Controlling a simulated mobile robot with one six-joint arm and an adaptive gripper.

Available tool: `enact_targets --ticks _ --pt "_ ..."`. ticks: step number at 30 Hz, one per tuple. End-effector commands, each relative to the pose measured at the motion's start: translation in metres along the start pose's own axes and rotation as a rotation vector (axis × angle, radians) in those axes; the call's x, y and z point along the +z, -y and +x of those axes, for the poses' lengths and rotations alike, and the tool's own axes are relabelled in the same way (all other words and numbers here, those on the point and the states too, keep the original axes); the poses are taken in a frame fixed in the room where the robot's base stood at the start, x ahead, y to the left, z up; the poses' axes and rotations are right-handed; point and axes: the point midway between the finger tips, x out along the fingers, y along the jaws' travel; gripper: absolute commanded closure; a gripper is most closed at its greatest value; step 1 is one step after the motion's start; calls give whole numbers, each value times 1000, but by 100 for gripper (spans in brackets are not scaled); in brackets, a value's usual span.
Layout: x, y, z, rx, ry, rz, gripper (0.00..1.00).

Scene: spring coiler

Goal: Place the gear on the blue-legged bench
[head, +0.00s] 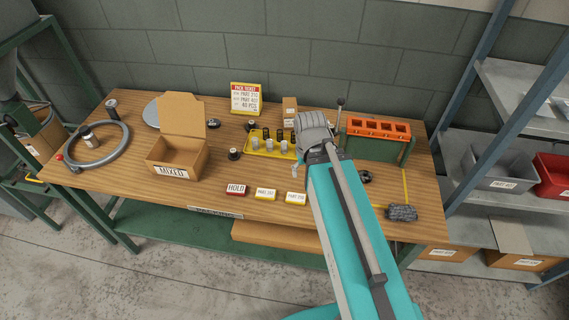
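A small dark round part (365,177), perhaps the gear, lies on the wooden workbench (220,195) right of my arm. It is too small to make out teeth. This bench has green legs; no blue-legged bench is clearly in view. My gripper (312,135) is over the back middle of the bench, beside the yellow tray. My teal arm crosses the bench's front edge. The fingers are small and partly hidden by the wrist, so I cannot see whether they hold anything.
A yellow tray (262,152) holds several small cylinders. An orange-topped rack (378,129) stands right of my gripper. An open MIXED box (163,167) and a large ring (126,143) are left. A blue-post shelf (462,79) stands right. The front-left bench top is fairly clear.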

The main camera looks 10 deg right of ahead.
Motion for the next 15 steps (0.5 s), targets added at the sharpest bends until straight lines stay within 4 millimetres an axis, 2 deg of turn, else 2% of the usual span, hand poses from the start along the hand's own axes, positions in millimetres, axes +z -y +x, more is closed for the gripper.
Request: enact_targets --ticks 8,15 --pt "-14 6 -1 0 0 -82 20" --pt "-57 31 -3 0 0 -370 20"
